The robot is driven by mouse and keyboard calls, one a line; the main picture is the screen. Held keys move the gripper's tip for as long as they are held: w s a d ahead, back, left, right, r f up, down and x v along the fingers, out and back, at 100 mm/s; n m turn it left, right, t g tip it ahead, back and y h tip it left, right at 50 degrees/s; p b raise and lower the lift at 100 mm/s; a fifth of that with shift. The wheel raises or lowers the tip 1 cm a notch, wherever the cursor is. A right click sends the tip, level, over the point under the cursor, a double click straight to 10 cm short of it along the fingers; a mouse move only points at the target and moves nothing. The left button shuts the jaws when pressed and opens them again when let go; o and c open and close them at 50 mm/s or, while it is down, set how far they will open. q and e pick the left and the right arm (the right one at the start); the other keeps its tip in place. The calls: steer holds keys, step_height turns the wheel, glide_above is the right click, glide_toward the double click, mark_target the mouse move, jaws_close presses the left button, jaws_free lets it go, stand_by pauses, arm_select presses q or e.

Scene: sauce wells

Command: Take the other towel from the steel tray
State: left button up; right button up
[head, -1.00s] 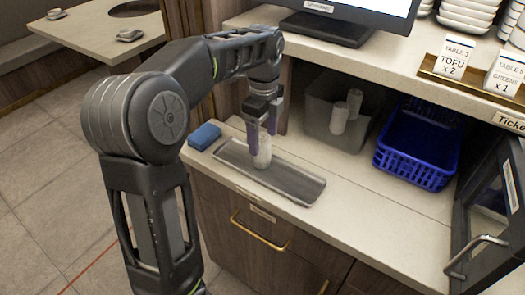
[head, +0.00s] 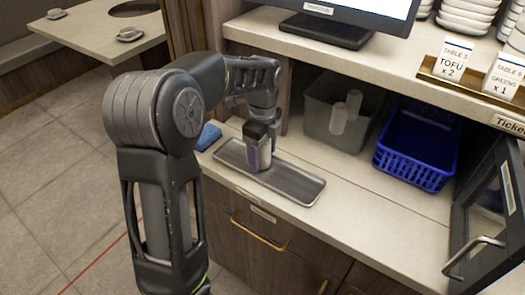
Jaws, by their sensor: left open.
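The steel tray (head: 296,186) lies on the counter, long and shallow. I cannot tell whether the fingers touch the towel. My right gripper is out of view.
A blue sponge or cloth (head: 208,136) lies left of the tray. A grey bin (head: 320,120) with white rolls and a blue basket (head: 415,148) stand behind. A shelf with a monitor (head: 326,30) overhangs. A dark door with a handle (head: 476,254) stands at right.

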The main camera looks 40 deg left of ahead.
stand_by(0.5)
arm_select(q)
steer(key=c, duration=1.5)
steer(key=shift+o, duration=0.2)
steer(key=shift+r, duration=0.15)
step_height(320, 180, up, 10)
steer(key=shift+f, duration=0.1)
